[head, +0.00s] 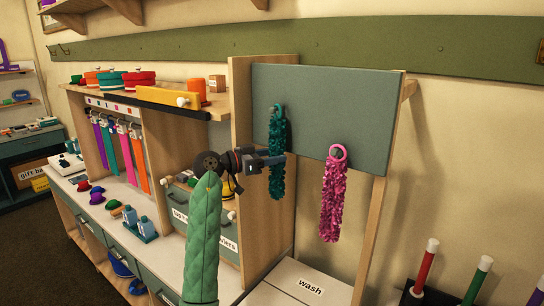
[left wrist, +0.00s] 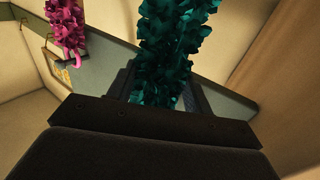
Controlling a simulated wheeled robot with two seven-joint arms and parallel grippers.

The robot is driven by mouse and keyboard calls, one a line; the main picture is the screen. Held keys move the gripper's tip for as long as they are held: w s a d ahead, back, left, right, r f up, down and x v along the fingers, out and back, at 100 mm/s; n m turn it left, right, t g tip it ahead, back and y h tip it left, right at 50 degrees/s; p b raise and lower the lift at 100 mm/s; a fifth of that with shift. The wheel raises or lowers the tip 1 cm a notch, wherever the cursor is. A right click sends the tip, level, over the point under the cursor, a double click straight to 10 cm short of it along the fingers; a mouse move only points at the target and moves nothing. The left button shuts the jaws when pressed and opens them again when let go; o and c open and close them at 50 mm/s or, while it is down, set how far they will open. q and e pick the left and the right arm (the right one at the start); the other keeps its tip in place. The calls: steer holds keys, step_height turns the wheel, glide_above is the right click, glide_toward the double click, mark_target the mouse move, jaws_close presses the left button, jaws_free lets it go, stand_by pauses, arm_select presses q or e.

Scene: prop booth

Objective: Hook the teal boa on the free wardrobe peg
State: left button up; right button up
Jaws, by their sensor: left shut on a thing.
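The teal boa (head: 277,126) hangs upright in front of the left part of the grey-green peg board (head: 350,105). Its loop is at the top, close to the board; I cannot tell whether it is around a peg or just in front of one. My left gripper (head: 272,161) is shut on the boa around its middle. In the left wrist view the teal boa (left wrist: 170,45) rises from between the dark fingers (left wrist: 160,105). A pink boa (head: 333,200) hangs by its ring at the board's lower right edge; it also shows in the left wrist view (left wrist: 68,25). My right gripper is out of view.
A wooden upright panel (head: 241,100) stands just left of the board. A shelf with hats (head: 125,80) and hanging ties (head: 125,155) is further left. A white "wash" bin (head: 290,284) stands below. Coloured rods (head: 425,265) stand at the lower right.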

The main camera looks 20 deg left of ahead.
arm_select(q)
steer(key=shift+f, duration=0.1)
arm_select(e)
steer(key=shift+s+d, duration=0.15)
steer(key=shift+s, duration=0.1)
arm_select(q)
steer(key=o, duration=1)
steer(key=shift+o, duration=0.3)
steer(key=shift+s, duration=0.15)
steer(key=shift+r, duration=0.2)
